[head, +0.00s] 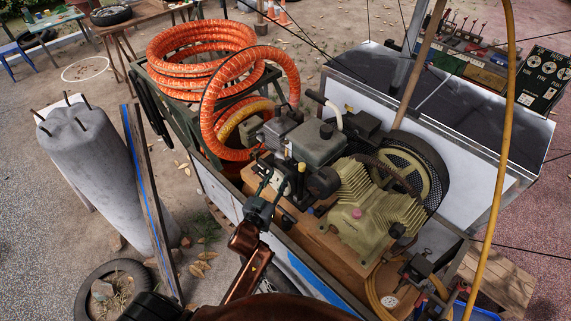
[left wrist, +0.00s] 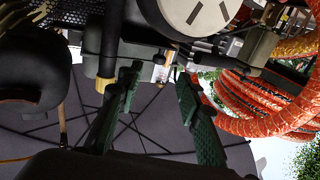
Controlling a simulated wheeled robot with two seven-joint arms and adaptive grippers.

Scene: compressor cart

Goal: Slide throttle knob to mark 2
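The compressor engine (head: 318,146) is mounted on the cart, with a grey tank and black parts. I cannot clearly make out the throttle knob or its mark 2. A small yellow fitting (head: 301,167) stands on the engine's near side. My left gripper (head: 275,181) is beside this near side, its fingers pointing at the engine. In the left wrist view the green-padded fingers (left wrist: 158,80) are apart, with nothing clearly held between them. A white disc with dark bars (left wrist: 200,14) shows above them. I cannot tell whether the fingers touch anything. My right gripper is not in view.
Orange corrugated hose (head: 205,62) is coiled on the cart's far left end, with one loop near the engine. The olive compressor pump (head: 372,208) and a belt wheel (head: 415,170) are to the right. A yellow hose (head: 497,170) hangs at right. A concrete cylinder (head: 105,170) stands left.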

